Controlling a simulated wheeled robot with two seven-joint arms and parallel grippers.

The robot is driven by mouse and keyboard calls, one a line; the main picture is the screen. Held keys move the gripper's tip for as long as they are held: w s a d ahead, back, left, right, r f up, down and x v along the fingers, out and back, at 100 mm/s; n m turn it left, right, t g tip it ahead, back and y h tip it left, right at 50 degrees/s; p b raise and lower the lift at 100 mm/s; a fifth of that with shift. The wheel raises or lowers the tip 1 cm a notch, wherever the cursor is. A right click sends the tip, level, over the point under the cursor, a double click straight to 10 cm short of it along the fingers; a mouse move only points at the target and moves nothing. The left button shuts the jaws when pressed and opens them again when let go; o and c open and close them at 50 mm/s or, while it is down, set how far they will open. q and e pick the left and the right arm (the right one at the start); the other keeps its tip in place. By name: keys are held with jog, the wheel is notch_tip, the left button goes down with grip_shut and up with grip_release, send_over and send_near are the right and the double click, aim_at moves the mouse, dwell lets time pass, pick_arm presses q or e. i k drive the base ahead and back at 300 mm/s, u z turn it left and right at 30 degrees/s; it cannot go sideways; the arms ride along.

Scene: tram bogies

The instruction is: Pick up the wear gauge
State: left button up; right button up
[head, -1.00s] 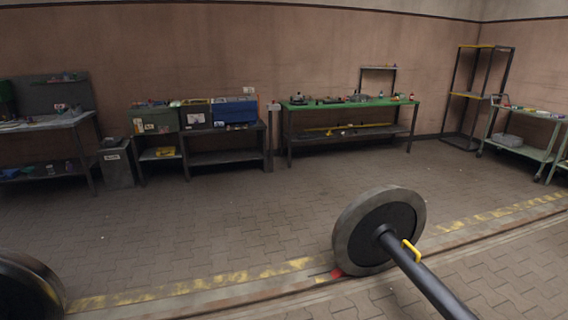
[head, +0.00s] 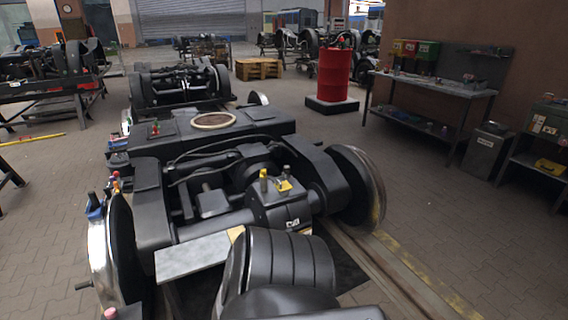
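I cannot pick out the wear gauge for certain. A black bogie (head: 152,218) fills the middle of the head view, with a large wheel (head: 357,188) on its right and a shiny-rimmed wheel (head: 101,250) on its left. A small yellow piece (head: 284,185) and a yellow upright pin (head: 263,180) sit on its central housing; they are too small to identify. Small coloured items (head: 96,207) are at the left wheel. Neither of my grippers is in view.
A red barrel (head: 333,78) stands on a black base behind the bogie. A workbench (head: 430,86) with bins is along the right wall, beside a grey bin (head: 485,152). A second bogie (head: 180,85) stands behind. Paved floor is open at right, between bogie and bench.

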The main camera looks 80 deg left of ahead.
aim_at(95, 212)
jog(key=u, duration=3.45)
jog(key=i, duration=1.65)
